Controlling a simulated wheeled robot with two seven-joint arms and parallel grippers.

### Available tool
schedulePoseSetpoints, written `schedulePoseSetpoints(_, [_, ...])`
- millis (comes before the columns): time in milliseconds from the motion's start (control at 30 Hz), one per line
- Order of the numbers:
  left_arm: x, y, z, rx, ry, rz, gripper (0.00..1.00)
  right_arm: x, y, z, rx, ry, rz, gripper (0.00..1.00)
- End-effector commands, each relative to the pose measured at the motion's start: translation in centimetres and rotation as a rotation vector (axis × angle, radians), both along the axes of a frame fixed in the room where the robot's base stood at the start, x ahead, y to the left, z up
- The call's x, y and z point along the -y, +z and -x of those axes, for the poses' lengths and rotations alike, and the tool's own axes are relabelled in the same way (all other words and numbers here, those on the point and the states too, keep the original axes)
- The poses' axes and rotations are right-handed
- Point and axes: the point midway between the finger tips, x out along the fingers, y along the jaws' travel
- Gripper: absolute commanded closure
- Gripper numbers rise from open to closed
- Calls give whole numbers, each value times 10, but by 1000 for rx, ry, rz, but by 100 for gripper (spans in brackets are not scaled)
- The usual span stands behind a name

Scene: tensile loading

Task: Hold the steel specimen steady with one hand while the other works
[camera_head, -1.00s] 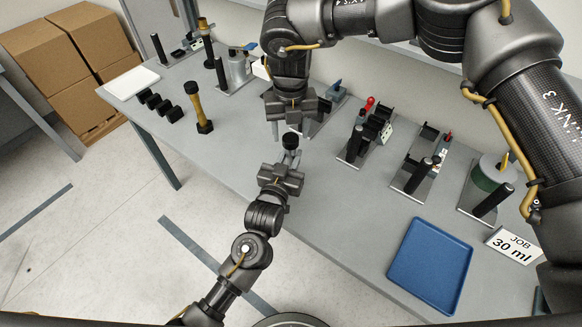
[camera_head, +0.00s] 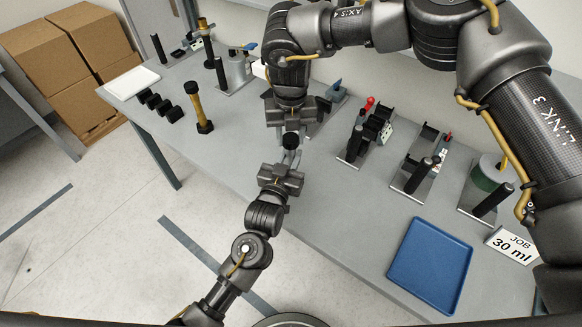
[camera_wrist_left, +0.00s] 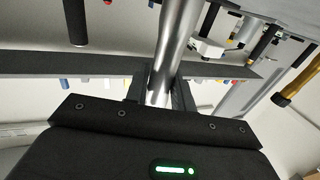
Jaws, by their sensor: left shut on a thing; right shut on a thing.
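The steel specimen (camera_wrist_left: 174,42) is a bright, smooth metal rod that runs up between my left fingers in the left wrist view. My left gripper (camera_head: 290,159) is shut on it above the front edge of the bench; the fingers also show in the left wrist view (camera_wrist_left: 159,92). A black round end (camera_head: 291,141) stands just above the left fingers in the head view. My right gripper (camera_head: 291,131) comes down from above, with its fingers beside this black end, and is shut on it as far as I can tell. The exact right-hand contact is partly hidden.
Several fixtures with black posts line the back. A yellow-brown post (camera_head: 199,106) and black blocks (camera_head: 161,105) stand at left. The bench front is mostly clear.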

Motion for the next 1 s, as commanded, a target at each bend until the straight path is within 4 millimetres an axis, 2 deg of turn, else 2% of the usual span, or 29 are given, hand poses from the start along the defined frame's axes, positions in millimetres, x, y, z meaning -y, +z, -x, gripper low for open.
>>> schedulePoseSetpoints(33, [0, -9, 2, -17, -2, -8, 100, 0, -2, 0, -2, -63, -3, 90])
schedulePoseSetpoints(67, [0, -9, 2, -17, -2, -8, 100, -1, -2, 0, -2, -105, -5, 90])
schedulePoseSetpoints(200, [0, -9, 2, -17, -2, -8, 100, 0, -1, 0, 0, -92, -2, 90])
schedulePoseSetpoints(233, [0, -9, 2, -17, -2, -8, 100, 0, -1, 0, 0, -91, -2, 60])
schedulePoseSetpoints(400, [0, -9, 2, -17, -2, -8, 100, 0, -1, 0, 0, -91, -2, 38])
schedulePoseSetpoints(767, [0, -9, 2, -17, -2, -8, 100, 0, 4, 0, 1, -91, -1, 38])
schedulePoseSetpoints(867, [0, -9, 2, -17, -2, -8, 100, 0, 16, -1, 3, -91, -2, 38])
schedulePoseSetpoints(1000, [0, -9, 2, -17, -2, -8, 100, 0, 44, -1, 5, -92, -3, 38])
